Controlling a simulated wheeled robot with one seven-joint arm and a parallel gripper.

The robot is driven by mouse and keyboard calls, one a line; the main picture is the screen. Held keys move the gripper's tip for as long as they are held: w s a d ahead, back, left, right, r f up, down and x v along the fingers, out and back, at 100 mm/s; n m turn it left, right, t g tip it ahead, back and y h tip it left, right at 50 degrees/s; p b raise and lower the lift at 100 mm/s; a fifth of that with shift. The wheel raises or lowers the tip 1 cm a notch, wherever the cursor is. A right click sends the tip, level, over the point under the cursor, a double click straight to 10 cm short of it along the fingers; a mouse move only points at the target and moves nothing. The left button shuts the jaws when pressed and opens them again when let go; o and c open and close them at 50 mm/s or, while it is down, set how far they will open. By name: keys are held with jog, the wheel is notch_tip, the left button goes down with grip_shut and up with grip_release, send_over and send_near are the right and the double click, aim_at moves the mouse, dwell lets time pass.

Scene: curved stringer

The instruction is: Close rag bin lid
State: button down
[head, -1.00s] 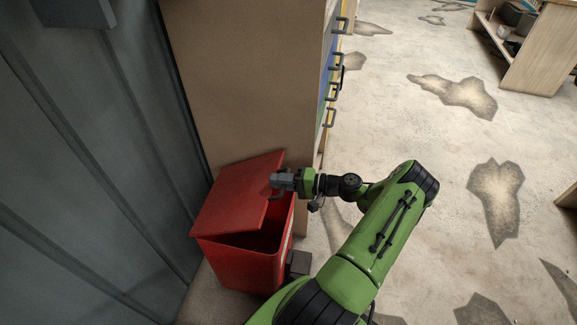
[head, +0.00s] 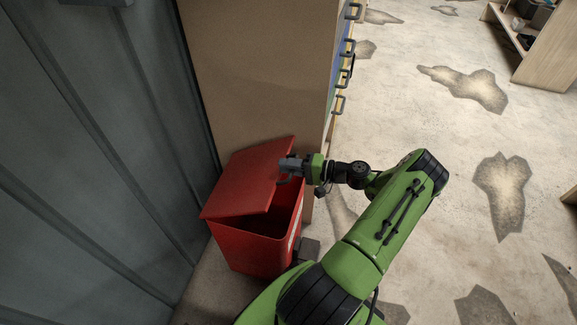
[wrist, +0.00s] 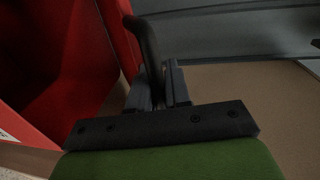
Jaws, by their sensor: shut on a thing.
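The red rag bin (head: 254,252) stands in the corner between a grey wall and a tall brown cabinet. Its red lid (head: 245,183) is partly open and tilted, with a dark gap showing between it and the bin's rim. My gripper (head: 286,172) is at the lid's right edge. In the wrist view, my gripper (wrist: 158,92) is shut on a dark curved handle (wrist: 148,42). The red bin also shows in the wrist view (wrist: 85,60), at the left. The handle's join to the lid is not clear.
The brown cabinet (head: 255,75) with handled drawers stands right behind the bin. The grey ribbed wall (head: 90,170) is close on the left. A small dark block (head: 308,248) is by the bin's right side. Stained floor (head: 410,120) to the right is open.

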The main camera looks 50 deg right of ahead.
jog(key=f, duration=0.1)
jog(key=d+f, duration=0.1)
jog(key=s+f+g, duration=0.1)
jog(key=shift+s+d+f+h, duration=0.1)
jog(key=shift+d+f+h, duration=0.1)
jog(key=shift+h, duration=0.2)
jog(key=c, duration=1.3)
grip_release()
jog(key=shift+o, duration=0.8)
jog(key=r, duration=0.2)
jog(key=w+a+r+t, duration=0.1)
jog(key=shift+r+y, duration=0.1)
jog(key=shift+y, duration=0.2)
jog(key=s+d+f+b, duration=0.1)
jog(key=s+d+f, duration=0.1)
jog(key=s+f, duration=0.3)
jog(key=s+d+f+b, duration=0.1)
jog(key=s+d+f, duration=0.2)
jog(key=s+f, duration=0.3)
jog(key=shift+d+f+b, duration=0.3)
jog(key=shift+f+b, duration=0.05)
jog(key=shift+f, duration=0.45)
jog(key=shift+s, duration=0.1)
